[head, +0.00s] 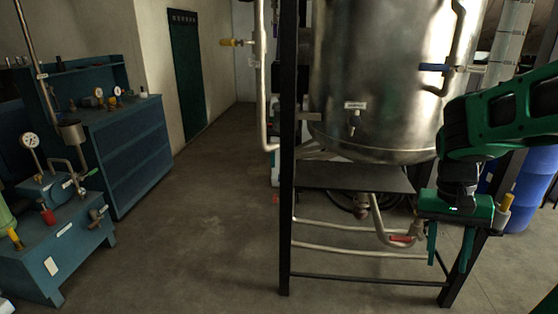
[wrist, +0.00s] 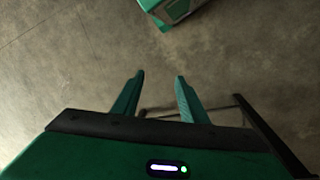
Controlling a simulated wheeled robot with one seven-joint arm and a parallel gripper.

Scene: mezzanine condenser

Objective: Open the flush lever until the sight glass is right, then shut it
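A large steel tank (head: 375,80) stands in a dark frame. A red lever (head: 400,239) sits on the pipe below it, a blue lever (head: 435,67) on the pipe at its right, and a yellow handle (head: 232,42) on the left pipe.
A frame post (head: 287,150) and low crossbars (head: 365,279) stand around the pipe. A yellow-topped fitting (head: 504,205) is close right of my gripper. A blue drum (head: 530,190) stands behind. A blue bench (head: 125,150) with gauges is at left. The floor (head: 210,220) between is clear.

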